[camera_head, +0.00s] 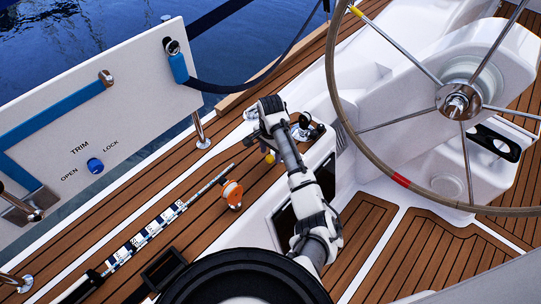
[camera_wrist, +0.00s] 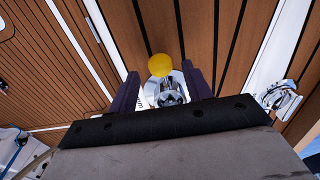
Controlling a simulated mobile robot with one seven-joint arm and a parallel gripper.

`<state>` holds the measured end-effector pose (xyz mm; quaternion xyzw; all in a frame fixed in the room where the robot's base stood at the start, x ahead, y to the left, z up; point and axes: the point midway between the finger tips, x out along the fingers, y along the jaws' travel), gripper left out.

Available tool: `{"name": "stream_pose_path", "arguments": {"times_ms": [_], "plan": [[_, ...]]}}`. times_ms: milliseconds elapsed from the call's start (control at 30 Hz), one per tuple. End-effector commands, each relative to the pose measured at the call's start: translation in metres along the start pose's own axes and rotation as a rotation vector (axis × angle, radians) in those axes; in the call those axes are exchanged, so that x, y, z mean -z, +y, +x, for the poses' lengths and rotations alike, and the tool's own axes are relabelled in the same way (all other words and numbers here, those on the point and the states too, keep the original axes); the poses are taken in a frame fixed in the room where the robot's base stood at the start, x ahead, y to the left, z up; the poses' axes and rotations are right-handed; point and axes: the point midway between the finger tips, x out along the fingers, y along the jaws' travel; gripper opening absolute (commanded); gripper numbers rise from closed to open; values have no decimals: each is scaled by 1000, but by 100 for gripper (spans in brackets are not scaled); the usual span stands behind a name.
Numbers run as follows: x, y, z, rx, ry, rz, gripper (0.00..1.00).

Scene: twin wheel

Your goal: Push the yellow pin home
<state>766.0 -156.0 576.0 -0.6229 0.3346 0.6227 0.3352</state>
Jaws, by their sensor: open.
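The yellow pin (camera_wrist: 160,66) shows its round yellow head between my fingers in the wrist view. It sits at a small shiny metal fitting (camera_wrist: 168,90) on the teak deck. In the head view the pin (camera_head: 269,158) is a small yellow spot just below my gripper (camera_head: 266,148). My gripper (camera_wrist: 163,88) is open, with one dark finger on each side of the pin and fitting. I cannot tell whether a finger touches the pin. The pin's shaft and how deep it sits are hidden.
An orange-and-white reel (camera_head: 232,192) stands on the deck left of my arm, beside a long track with blocks (camera_head: 145,236). A winch-like fitting (camera_head: 304,124) is close right of my gripper. The steering wheel (camera_head: 345,115) rises at the right. A white panel (camera_head: 95,120) stands at the left.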

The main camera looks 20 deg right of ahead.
Motion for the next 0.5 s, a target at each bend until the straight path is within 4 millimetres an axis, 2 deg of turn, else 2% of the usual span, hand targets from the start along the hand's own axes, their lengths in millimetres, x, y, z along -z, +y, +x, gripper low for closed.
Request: {"name": "stream_pose_path", "arguments": {"times_ms": [200,500], "plan": [[0,0,20,0,0,-1,49],[0,0,23,0,0,-1,49]]}}
